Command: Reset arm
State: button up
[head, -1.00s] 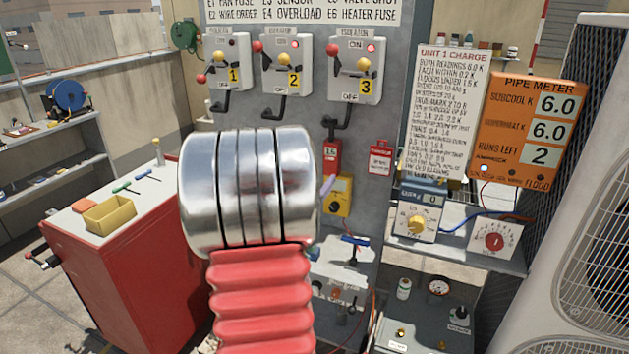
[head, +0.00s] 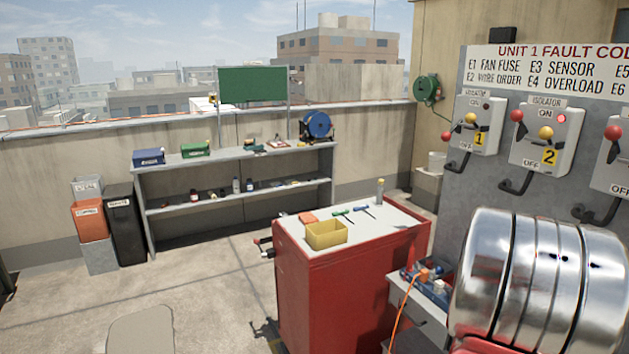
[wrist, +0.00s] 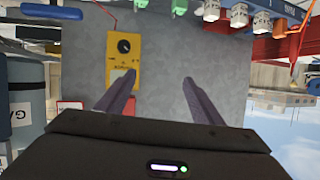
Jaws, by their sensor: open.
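My gripper (wrist: 159,77) shows in the wrist view with its two dark fingers apart and nothing between them. A yellow meter with a black dial (wrist: 122,58) is on the grey panel (wrist: 165,55) beyond the left finger. I cannot tell whether that finger touches it. In the head view my silver and red arm fills the lower right corner, and my gripper is out of that view. The arm stands in front of the grey panel with isolator 1 (head: 474,125) and isolator 2 (head: 540,137). A red light is lit on isolator 2.
A red cabinet (head: 345,295) stands left of my arm, with a yellow bin (head: 327,234) and tools on top. A small bench with an orange cable (head: 402,320) is between them. Shelves (head: 235,165) line the back wall. Open floor (head: 205,285) lies at left.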

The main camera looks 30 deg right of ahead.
jog(key=w+a+f+n+t+y, duration=0.1)
jog(key=w+a+n+t+y, duration=0.3)
jog(key=a, duration=1.1)
jog(key=w+a+f+n+g+y, duration=0.1)
jog(key=w+a+f+n+y, duration=0.15)
jog(key=w+a+y, duration=0.85)
jog(key=s+a+r+n, duration=0.3)
jog(key=a, duration=0.8)
jog(key=s+a+r+n+h, duration=0.1)
jog(key=s+a+r+n, duration=0.2)
jog(key=a, duration=0.9)
jog(key=s+a+r+n, duration=0.2)
jog(key=a+r+n, duration=0.2)
jog(key=a, duration=0.8)
jog(key=shift+s+r+n+t, duration=0.25)
jog(key=shift+s+n+t, duration=0.05)
jog(key=shift+s+n, duration=0.15)
jog(key=shift+d, duration=0.1)
jog(key=shift+c, duration=0.4)
